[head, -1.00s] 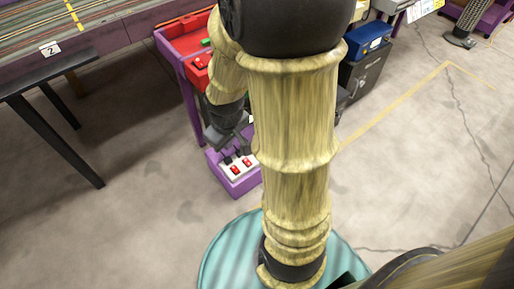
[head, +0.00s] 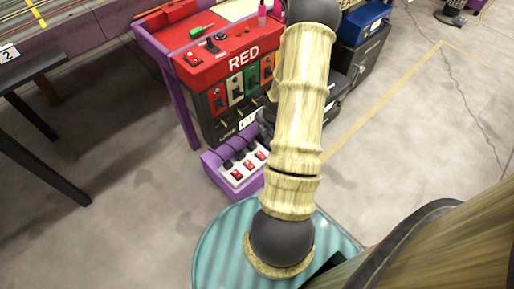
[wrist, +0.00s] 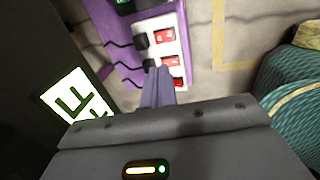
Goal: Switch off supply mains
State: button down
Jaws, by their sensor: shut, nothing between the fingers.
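A white power strip (head: 243,168) with red rocker switches lies on the low purple shelf (head: 213,164) under the red console. In the wrist view the strip (wrist: 153,33) runs down the middle, with red switches (wrist: 165,37) and black plugs with cords to their left. My gripper (wrist: 157,72) is shut and empty. In the wrist view its fingertips overlap the lower part of the strip, beside a red switch (wrist: 170,61); I cannot tell whether they touch. The lowest switch is partly hidden by the fingers. In the head view my arm hides the fingers.
The red console (head: 215,62) marked RED stands above the shelf, with coloured panels and a white label (wrist: 78,95) close left in the wrist view. A black table leg (head: 50,165) is at left. A blue box (head: 362,22) on a dark cabinet is behind. Floor at right is clear.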

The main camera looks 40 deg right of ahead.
aim_at(260, 153)
jog(key=shift+d+f, duration=0.15)
jog(key=shift+f, duration=0.1)
jog(key=b+x, duration=0.8)
jog(key=x, duration=0.6)
jog(key=shift+b, duration=0.35)
